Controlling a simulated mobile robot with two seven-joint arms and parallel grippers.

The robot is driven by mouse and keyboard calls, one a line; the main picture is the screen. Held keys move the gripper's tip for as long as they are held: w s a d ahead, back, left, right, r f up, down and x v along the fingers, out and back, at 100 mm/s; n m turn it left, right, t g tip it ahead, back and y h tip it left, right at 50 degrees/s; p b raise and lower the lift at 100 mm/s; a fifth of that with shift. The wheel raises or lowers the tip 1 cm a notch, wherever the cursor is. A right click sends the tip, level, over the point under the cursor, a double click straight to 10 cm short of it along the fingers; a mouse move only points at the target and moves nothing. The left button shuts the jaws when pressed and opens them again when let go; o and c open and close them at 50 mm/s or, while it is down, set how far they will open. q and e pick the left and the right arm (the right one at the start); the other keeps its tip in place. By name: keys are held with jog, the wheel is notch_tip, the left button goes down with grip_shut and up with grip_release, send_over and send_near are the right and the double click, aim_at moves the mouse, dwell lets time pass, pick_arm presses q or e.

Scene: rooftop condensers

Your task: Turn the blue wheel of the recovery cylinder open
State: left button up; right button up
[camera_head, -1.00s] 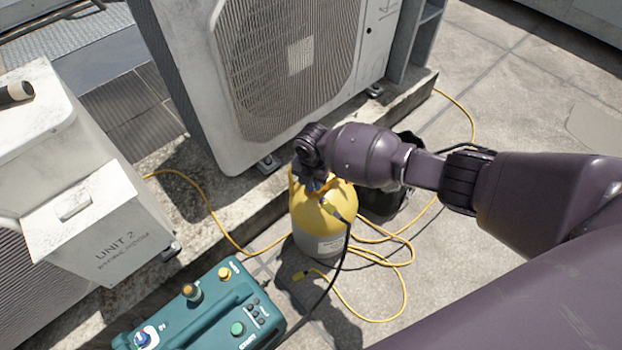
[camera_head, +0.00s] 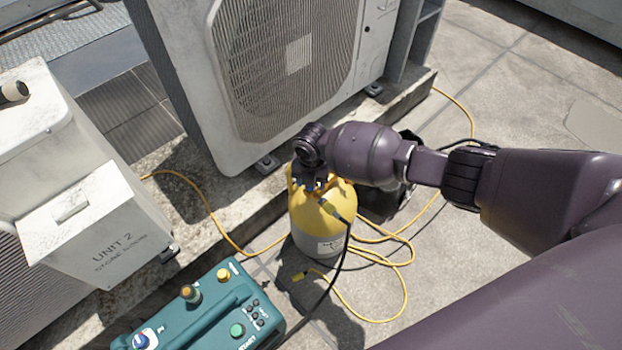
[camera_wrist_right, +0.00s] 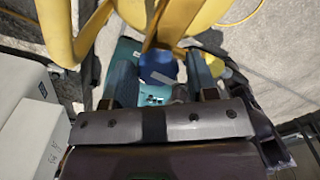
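The recovery cylinder (camera_head: 320,240), yellow on top and grey below, stands upright on the roof in the head view. Its yellow collar (camera_wrist_right: 182,18) shows close up in the right wrist view. The blue wheel (camera_wrist_right: 158,68) lies between the two fingers of my right gripper (camera_wrist_right: 160,76), with a visible gap on each side. The gripper is open around the wheel, pointing at the cylinder's top. In the head view my right wrist covers the wheel and most of the gripper. My left gripper is not in view.
A teal machine (camera_head: 205,310) with knobs stands front left of the cylinder. A yellow hose (camera_head: 402,290) loops on the ground, and a black hose (camera_head: 340,265) runs from the cylinder. A condenser (camera_head: 195,90) stands behind; a white unit (camera_head: 100,230) is at left.

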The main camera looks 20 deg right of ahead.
jog(key=shift+o, duration=0.7)
jog(key=shift+r, duration=0.1)
jog(key=shift+w+r, duration=0.1)
jog(key=shift+r, duration=0.15)
notch_tip(320, 180, up, 4)
jog(key=shift+w+r+p, duration=0.1)
jog(key=shift+w+p, duration=0.05)
jog(key=shift+p, duration=0.65)
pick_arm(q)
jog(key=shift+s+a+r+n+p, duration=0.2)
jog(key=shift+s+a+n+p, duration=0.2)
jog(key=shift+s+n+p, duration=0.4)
pick_arm(e)
notch_tip(320, 180, up, 6)
jog(key=shift+s, duration=0.25)
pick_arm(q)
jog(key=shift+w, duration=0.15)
